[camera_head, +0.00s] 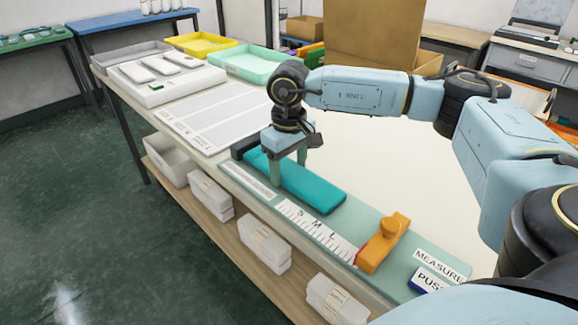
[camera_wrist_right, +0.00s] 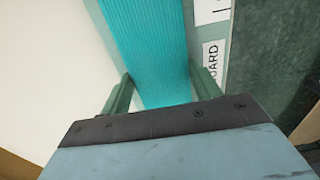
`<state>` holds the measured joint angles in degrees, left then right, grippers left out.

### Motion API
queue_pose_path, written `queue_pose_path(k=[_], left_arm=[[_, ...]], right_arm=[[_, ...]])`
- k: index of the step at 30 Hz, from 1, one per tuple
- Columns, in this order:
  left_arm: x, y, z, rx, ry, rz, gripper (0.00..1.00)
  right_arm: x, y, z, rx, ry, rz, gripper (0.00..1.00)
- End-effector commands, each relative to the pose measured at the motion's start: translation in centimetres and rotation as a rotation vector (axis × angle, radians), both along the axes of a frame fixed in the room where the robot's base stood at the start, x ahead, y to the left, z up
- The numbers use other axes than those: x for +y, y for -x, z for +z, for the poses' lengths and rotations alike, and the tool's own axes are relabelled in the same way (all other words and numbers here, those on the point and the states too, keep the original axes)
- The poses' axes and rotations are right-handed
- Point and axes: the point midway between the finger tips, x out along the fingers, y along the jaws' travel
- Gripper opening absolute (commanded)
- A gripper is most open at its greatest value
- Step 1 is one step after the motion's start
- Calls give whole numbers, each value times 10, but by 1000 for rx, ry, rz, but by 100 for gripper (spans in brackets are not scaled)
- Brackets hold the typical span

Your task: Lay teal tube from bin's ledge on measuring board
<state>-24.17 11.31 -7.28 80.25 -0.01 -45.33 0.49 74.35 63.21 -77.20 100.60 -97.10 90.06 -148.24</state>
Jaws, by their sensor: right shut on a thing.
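The teal tube (camera_head: 318,192) is a flat, ribbed piece lying lengthwise along the pale green measuring board (camera_head: 400,290), beside its white S-M-L scale (camera_head: 315,230). My right gripper (camera_head: 289,165) reaches down over the tube's far part and is shut on it, one finger on each side. In the right wrist view the tube (camera_wrist_right: 150,40) runs between the two green fingers (camera_wrist_right: 165,88). Whether the tube's underside rests fully on the board cannot be told. An orange slider (camera_head: 383,243) stands near the board's near end. My left gripper is not in view.
A dark block (camera_head: 243,148) sits at the board's far end. Beyond are a white panel (camera_head: 225,115), a white tray with pale items (camera_head: 160,90), and yellow (camera_head: 200,44) and mint (camera_head: 245,65) trays. A cardboard box (camera_head: 372,35) stands behind my arm. The cream tabletop right of the board is clear.

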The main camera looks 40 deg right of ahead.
Motion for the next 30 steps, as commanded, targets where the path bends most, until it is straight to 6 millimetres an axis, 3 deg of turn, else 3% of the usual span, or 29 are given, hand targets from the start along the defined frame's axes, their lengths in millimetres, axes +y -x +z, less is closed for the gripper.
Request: queue_pose_path(k=[3,4,9,20,23,30], left_arm=[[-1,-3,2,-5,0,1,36],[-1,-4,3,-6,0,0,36],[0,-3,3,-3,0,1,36],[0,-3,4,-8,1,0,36],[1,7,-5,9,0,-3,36],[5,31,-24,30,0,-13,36]], right_arm=[[0,0,-3,0,0,0,41],[0,0,-3,0,0,0,64],[0,0,-2,0,0,0,84],[0,0,1,0,0,0,84],[0,-1,15,-2,-1,0,84],[1,-1,68,-4,-2,0,84]])
